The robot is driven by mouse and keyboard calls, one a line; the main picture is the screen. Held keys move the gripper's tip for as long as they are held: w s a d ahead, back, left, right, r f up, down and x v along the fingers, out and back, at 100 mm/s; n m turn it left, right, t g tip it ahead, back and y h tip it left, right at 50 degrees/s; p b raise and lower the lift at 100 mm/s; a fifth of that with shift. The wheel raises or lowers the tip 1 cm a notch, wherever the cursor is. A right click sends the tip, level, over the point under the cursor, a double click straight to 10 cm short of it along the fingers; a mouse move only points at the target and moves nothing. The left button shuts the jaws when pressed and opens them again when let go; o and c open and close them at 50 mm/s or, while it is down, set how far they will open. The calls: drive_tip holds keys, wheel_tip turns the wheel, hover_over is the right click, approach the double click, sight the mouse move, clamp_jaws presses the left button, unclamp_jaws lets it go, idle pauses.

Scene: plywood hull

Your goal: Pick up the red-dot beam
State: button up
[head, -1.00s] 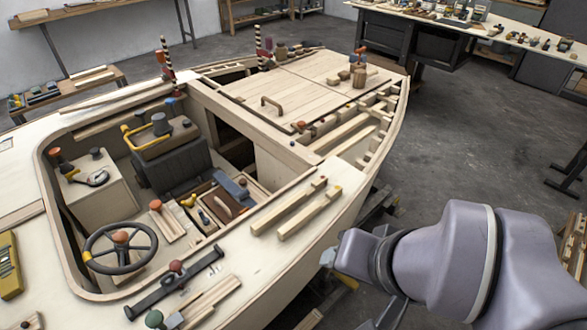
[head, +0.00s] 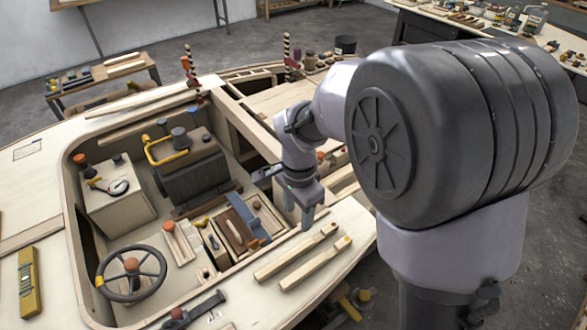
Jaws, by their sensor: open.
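Two pale wooden beams lie side by side on the hull's right side deck in the head view. The left beam (head: 296,252) has a small reddish mark near its far end. The right beam (head: 316,264) has a small mark at its far end that looks yellow to orange. My gripper (head: 300,212) is open and empty, pointing down above the cockpit's right edge. It is just beyond the beams' far ends and apart from them. My arm hides part of the deck behind it.
The cockpit holds a steering wheel (head: 131,273), a dark seat box (head: 194,175) with a yellow handle, and a tray of small tools. A yellow level (head: 29,283) lies on the left deck. Striped posts (head: 190,70) stand farther back.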

drive_tip(key=b, duration=0.5)
hover_over(296, 250)
wheel_tip(296, 250, down, 12)
drive_tip(key=shift+s+d+f, duration=0.1)
drive_tip(key=shift+d+f, duration=0.05)
drive_tip(key=shift+f, duration=0.05)
drive_tip(key=f+b, duration=0.1)
drive_tip(key=f, duration=0.1)
drive_tip(key=f+b, duration=0.2)
drive_tip(key=f, duration=0.1)
drive_tip(key=shift+a+f, duration=0.25)
drive_tip(key=shift+f, duration=0.05)
drive_tip(key=shift+r, duration=0.2)
drive_tip(key=shift+c, duration=0.5)
clamp_jaws()
